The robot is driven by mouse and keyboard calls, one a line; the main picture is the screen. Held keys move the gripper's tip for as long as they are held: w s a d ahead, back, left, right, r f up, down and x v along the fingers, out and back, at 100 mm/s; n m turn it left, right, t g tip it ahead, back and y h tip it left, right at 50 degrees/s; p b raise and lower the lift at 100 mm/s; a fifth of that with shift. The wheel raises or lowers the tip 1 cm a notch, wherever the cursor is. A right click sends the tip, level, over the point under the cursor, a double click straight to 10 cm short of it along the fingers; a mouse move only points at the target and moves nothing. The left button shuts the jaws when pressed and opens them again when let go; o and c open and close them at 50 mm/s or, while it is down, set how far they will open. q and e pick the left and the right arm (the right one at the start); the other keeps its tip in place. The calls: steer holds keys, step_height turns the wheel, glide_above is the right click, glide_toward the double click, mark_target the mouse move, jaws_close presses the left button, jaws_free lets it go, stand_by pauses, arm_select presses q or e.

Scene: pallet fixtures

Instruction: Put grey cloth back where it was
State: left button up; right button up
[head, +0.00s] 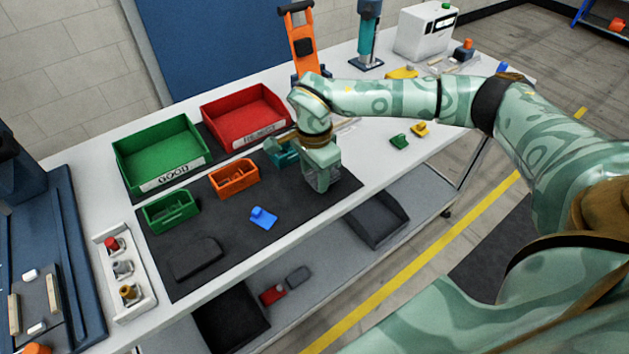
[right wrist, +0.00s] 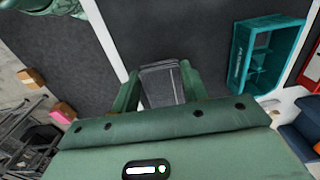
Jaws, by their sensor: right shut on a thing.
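My right gripper (head: 322,182) is low over the right end of the dark mat (head: 215,225) in the head view. In the right wrist view, its two green fingers (right wrist: 161,88) are shut on the grey cloth (right wrist: 162,82), which looks folded and lies between them. The gripper mostly hides the cloth in the head view. I cannot tell whether the cloth touches the mat. My left gripper is not in view.
A teal bin (head: 283,153) stands close beside the gripper. An orange bin (head: 234,178), a green bin (head: 171,208), a blue part (head: 263,217) and a dark flat pad (head: 195,260) are on the mat. Green (head: 160,155) and red (head: 245,115) trays stand behind.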

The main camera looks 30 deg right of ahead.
mark_target(315, 177)
step_height(315, 177, down, 2)
steer(key=shift+s+f, duration=0.1)
steer(key=shift+f, duration=0.15)
steer(key=shift+r, duration=0.1)
steer(key=o, duration=1)
steer(key=shift+c, duration=0.2)
step_height(315, 177, up, 12)
steer(key=p, duration=0.2)
